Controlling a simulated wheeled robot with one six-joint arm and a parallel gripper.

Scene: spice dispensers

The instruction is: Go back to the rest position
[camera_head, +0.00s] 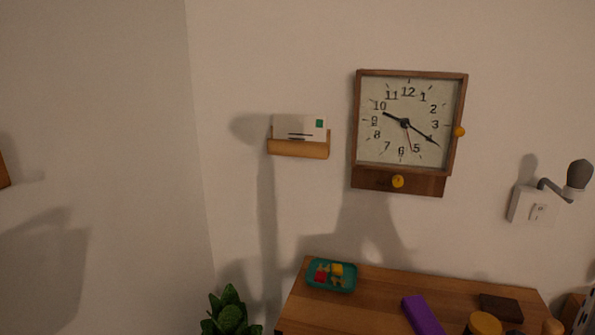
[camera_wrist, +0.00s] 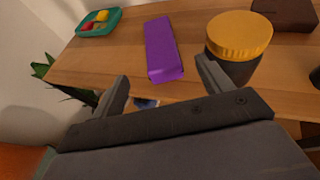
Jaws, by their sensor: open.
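My gripper (camera_wrist: 162,92) shows in the wrist view with its two dark fingers spread wide apart. It is open, and nothing sits between the fingers. It hangs near the front edge of the wooden table (camera_wrist: 110,62), short of a purple block (camera_wrist: 163,50). The right finger is close to a dark jar with a yellow lid (camera_wrist: 239,35) in the picture; I cannot tell whether they touch. My gripper does not show in the head view.
A teal tray (camera_head: 331,288) with small coloured pieces sits at the table's back left. A dark brown block (camera_head: 501,308) lies at the back right. A green plant (camera_head: 229,312) stands left of the table. A clock (camera_head: 408,122), letter holder (camera_head: 298,149) and lamp (camera_head: 578,174) are on the wall.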

